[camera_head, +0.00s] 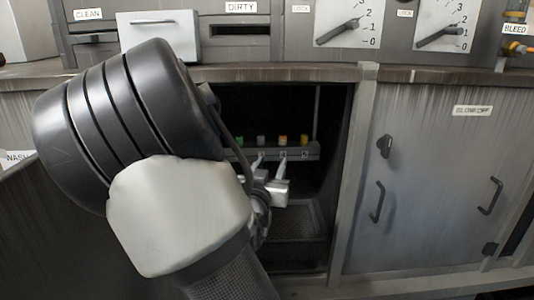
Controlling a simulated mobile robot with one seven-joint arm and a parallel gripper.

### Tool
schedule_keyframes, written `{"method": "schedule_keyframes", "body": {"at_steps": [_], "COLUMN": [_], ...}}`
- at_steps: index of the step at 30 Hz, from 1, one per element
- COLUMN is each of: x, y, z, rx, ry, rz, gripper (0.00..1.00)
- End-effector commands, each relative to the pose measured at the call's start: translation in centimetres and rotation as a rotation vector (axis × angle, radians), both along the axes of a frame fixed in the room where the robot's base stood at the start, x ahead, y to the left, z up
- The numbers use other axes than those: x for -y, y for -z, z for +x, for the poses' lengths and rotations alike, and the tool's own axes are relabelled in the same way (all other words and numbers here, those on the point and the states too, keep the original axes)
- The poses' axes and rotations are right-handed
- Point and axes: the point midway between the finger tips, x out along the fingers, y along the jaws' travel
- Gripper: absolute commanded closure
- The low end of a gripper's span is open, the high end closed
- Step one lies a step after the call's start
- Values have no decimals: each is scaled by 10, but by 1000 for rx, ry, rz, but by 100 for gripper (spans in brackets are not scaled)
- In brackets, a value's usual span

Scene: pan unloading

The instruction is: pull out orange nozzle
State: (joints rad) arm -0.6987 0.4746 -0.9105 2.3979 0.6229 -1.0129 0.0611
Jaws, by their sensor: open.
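The orange nozzle (283,140) is a small upright piece in a row on a dark rack (310,152) inside the open cabinet. My gripper (271,163) reaches into the cabinet with its two pale fingers pointing toward the rack. The fingers are apart with nothing seen between them. The right fingertip appears just below the orange nozzle in the picture; I cannot tell the depth gap or whether it touches the rack. My arm hides the left part of the cabinet.
A green nozzle (239,141) and a white one (261,141) stand left of the orange one, a yellow one (304,140) right. A dark tray (300,222) lies below. The cabinet's right post (352,170) and the counter edge (300,74) frame the opening.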

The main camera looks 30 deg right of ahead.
Motion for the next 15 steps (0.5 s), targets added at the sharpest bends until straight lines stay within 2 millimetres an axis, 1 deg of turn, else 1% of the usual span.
{"method": "schedule_keyframes", "body": {"at_steps": [5,15], "x": [20,65], "y": [0,0], "z": [21,73], "rx": [-1,-3], "ry": [3,2], "rz": [-1,0], "gripper": [59,59]}}
